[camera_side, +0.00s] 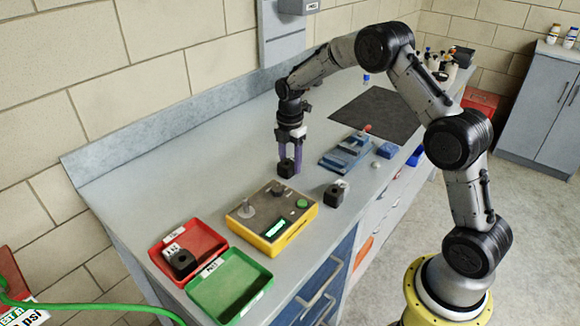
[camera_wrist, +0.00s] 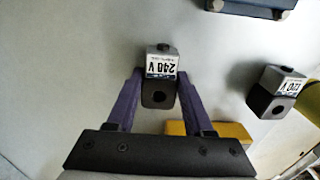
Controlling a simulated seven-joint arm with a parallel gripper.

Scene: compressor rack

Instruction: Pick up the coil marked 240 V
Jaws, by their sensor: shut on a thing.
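The coil marked 240 V (camera_wrist: 159,88) is a small black block with a grey top part and a white label. It sits between the purple fingers of my gripper (camera_wrist: 160,80) in the wrist view. My gripper (camera_side: 290,152) points down in the side view and is shut on this black coil (camera_side: 286,168), which is at or just above the grey counter. I cannot tell whether it touches the counter. A second coil (camera_wrist: 274,92), its label upside down and seeming to end in "20 V", stands apart to the right; it also shows in the side view (camera_side: 334,196).
A yellow tester (camera_side: 272,216) with a green display stands in front of my gripper. A red tray (camera_side: 187,250) holds another black coil (camera_side: 182,262); an empty green tray (camera_side: 228,285) adjoins it. A blue vise-like tool (camera_side: 345,152) and a dark mat (camera_side: 375,115) lie behind.

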